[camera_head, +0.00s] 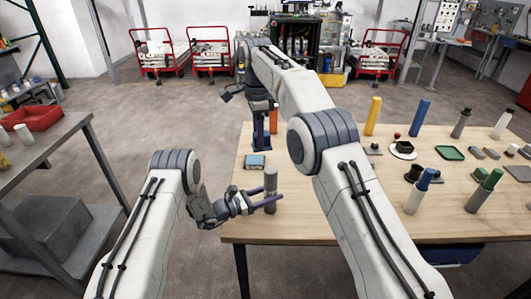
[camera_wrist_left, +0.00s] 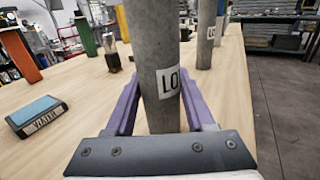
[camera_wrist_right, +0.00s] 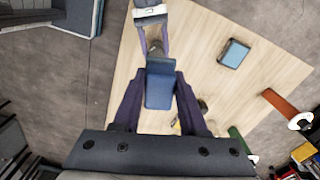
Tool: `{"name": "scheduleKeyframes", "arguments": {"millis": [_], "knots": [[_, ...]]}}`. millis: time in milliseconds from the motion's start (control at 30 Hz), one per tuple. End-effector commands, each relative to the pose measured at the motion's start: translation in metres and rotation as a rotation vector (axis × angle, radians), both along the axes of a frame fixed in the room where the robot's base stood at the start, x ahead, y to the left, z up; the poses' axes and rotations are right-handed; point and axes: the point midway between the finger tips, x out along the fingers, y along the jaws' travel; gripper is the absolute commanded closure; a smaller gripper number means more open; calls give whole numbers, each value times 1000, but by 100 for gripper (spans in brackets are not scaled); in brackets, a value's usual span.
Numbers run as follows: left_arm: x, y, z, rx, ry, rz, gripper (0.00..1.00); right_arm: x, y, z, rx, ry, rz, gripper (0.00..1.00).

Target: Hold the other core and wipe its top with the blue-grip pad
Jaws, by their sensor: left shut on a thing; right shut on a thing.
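A grey core (camera_head: 270,178) is upright near the table's left front corner. My left gripper (camera_head: 264,202) is shut around it. In the left wrist view this core (camera_wrist_left: 160,60) fills the space between the purple fingers (camera_wrist_left: 165,110), its label starting "LO"; its top is out of that view. My right gripper (camera_head: 260,140) points down, behind and above the held core. In the right wrist view it (camera_wrist_right: 157,105) is shut on the blue-grip pad (camera_wrist_right: 160,88). The pad's underside is hidden. A second labelled grey core (camera_wrist_left: 207,35) stands behind the held one.
A small blue box (camera_head: 255,161) lies on the wooden table (camera_head: 320,225) behind the held core. Yellow (camera_head: 373,116) and blue (camera_head: 420,112) blocks, cylinders and trays occupy the right side. My right arm hides the table's middle.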

Motion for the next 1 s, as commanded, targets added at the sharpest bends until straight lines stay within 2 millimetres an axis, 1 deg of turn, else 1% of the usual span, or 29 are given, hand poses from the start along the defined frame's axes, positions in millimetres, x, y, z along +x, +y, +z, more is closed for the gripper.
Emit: {"name": "scheduleKeyframes", "arguments": {"millis": [67, 100, 167, 467, 567, 667, 1000], "knots": [[1, 0, 1, 0, -2, 1, 100, 0, 0, 0, 0, 0, 0, 100], [1, 0, 1, 0, -2, 1, 34, 0, 0, 0, 0, 0, 0, 100], [1, 0, 1, 0, -2, 1, 12, 0, 0, 0, 0, 0, 0, 100], [0, 1, 0, 0, -1, 1, 11, 0, 0, 0, 0, -1, 0, 100], [-2, 6, 0, 0, 0, 3, 11, 0, 0, 0, 0, -1, 0, 100], [-7, 17, 0, 0, 1, 4, 11, 0, 0, 0, 0, -1, 0, 100], [-40, 80, 0, 0, 1, 6, 11, 0, 0, 0, 0, 0, 0, 100]]}}
